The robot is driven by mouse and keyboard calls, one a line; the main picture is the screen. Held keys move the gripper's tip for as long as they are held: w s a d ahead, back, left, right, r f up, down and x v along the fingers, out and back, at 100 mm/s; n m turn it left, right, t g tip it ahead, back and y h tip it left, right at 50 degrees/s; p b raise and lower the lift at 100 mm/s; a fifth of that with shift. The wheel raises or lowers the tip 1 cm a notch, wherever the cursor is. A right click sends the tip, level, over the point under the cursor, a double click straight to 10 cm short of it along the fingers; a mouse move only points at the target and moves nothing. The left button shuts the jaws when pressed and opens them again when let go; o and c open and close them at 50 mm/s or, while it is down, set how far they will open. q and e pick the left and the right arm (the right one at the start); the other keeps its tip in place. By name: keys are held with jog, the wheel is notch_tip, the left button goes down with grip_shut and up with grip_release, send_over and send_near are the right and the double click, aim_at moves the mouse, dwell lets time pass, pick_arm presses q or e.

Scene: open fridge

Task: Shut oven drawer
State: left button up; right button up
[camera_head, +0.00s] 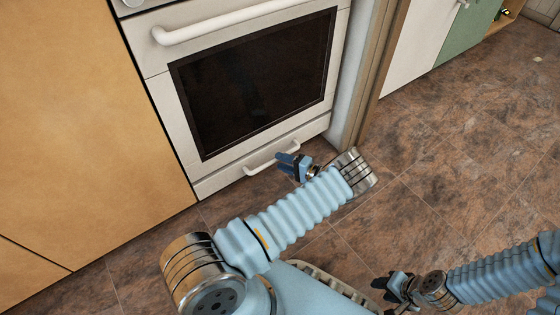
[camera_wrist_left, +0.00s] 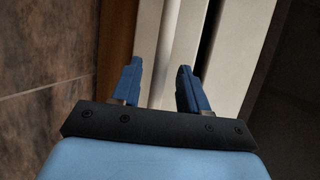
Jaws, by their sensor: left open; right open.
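The white oven (camera_head: 165,95) stands with its dark-windowed door shut. Its drawer (camera_head: 222,178) is the low white front under the door, with a white bar handle (camera_head: 258,168). From above, the drawer looks close to flush with the oven; I cannot tell how far out it is. My left gripper (camera_head: 287,160) is open at the right part of this handle, low near the floor. In the left wrist view its blue fingers (camera_wrist_left: 158,82) are apart with white oven parts between and beyond them; contact is unclear. My right gripper (camera_head: 393,286) is open and empty over the floor.
A wooden cabinet (camera_head: 75,110) adjoins the oven on the left. A wooden post (camera_head: 375,75) stands just right of it. White and green cabinet fronts (camera_head: 465,35) are farther back right. The brown tiled floor (camera_head: 450,150) is clear on the right.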

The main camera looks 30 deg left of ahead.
pick_arm(q)
jog(key=d+r, duration=0.2)
jog(key=d, duration=1)
jog(key=shift+a+r, duration=0.1)
